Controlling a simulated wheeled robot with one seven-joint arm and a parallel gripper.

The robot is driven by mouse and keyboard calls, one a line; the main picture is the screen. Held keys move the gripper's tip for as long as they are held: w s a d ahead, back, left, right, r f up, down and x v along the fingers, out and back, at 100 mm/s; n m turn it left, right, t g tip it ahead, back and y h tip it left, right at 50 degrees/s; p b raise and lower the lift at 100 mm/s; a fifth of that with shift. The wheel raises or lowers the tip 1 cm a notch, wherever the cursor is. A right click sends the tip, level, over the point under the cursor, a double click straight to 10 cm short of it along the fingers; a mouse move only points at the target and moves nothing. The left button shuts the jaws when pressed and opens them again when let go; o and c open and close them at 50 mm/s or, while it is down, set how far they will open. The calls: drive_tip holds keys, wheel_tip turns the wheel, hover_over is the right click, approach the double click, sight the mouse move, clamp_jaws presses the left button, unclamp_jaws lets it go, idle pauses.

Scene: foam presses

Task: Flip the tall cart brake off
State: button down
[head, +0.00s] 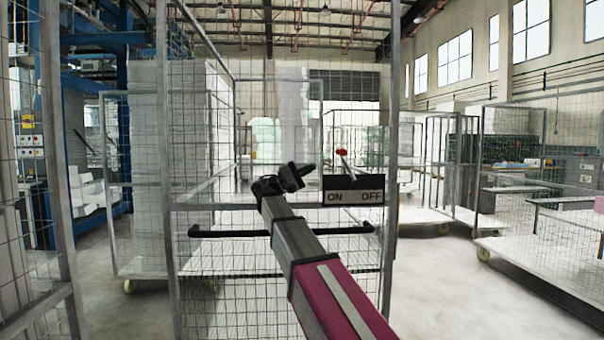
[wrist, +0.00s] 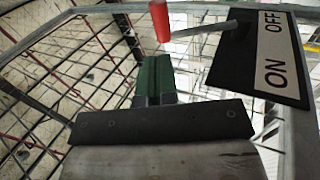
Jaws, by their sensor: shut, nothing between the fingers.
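The tall cart's mesh side (head: 240,270) stands right in front of me. Its brake is a dark plate (head: 353,183) on the upper rail, marked ON at left and OFF at right. A thin lever with a red knob (head: 341,152) rises from the plate and leans left, toward the ON side. My gripper (head: 306,170) is just left of the lever, apart from it, empty and with fingers together. In the wrist view, the green-padded fingertips (wrist: 154,62) lie below the red knob (wrist: 160,20); the plate (wrist: 262,55) is at upper right.
A black handle bar (head: 230,233) crosses the cart below the brake, passing behind my arm. Another mesh cart (head: 60,200) stands close at left. Further carts (head: 560,250) stand at right on open floor. White foam blocks (head: 185,150) are stacked behind the mesh.

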sight(338, 153)
drive_tip(key=x, duration=0.8)
drive_tip(key=shift+d+r, duration=0.1)
drive_tip(key=shift+d, duration=0.05)
drive_tip(key=shift+d, duration=0.1)
